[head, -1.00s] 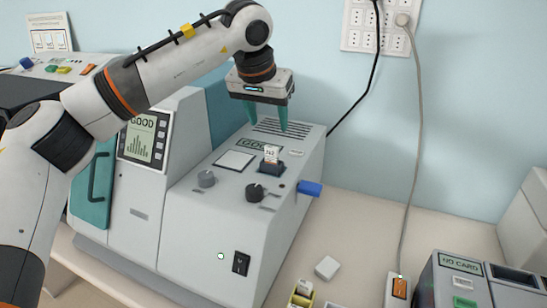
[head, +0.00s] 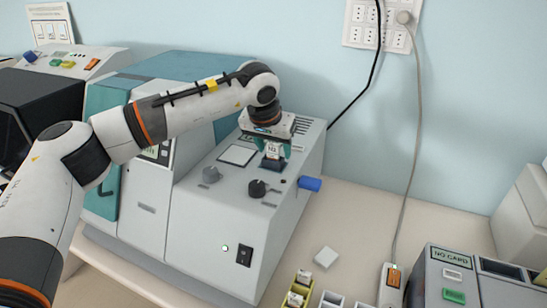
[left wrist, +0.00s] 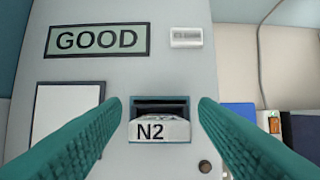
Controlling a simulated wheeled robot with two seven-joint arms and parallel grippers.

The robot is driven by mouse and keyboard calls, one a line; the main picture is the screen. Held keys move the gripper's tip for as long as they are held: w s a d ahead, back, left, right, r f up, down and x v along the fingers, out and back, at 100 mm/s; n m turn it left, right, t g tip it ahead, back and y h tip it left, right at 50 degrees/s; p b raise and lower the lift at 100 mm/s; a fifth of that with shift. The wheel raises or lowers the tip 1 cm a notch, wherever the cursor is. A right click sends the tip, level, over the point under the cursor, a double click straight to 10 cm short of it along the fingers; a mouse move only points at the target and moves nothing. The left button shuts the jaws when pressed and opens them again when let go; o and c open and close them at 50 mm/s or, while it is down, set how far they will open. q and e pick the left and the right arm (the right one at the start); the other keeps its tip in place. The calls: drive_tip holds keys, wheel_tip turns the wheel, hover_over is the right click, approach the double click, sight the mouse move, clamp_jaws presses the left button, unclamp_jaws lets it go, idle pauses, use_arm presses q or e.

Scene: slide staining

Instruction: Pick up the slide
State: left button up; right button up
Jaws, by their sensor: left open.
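The slide (head: 271,151) stands upright in a dark slot on top of the grey staining machine (head: 215,228). In the left wrist view its white end (left wrist: 160,130) reads "N2" and sits at the slot, between my fingers. My left gripper (head: 272,150) is open and pointed down over the slide; the teal fingers (left wrist: 160,112) lie one on each side of it, with a visible gap to each. The slide's lower part is hidden in the slot. My right gripper is not in view.
A "NO CARD" box (head: 450,285) and small yellow holders (head: 298,292) stand at the lower right.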

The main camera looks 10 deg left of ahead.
use_arm(q)
drive_tip(key=shift+r, duration=0.1)
drive_tip(key=c, duration=1.1)
drive_tip(key=shift+o, duration=0.2)
drive_tip(key=shift+r, duration=0.1)
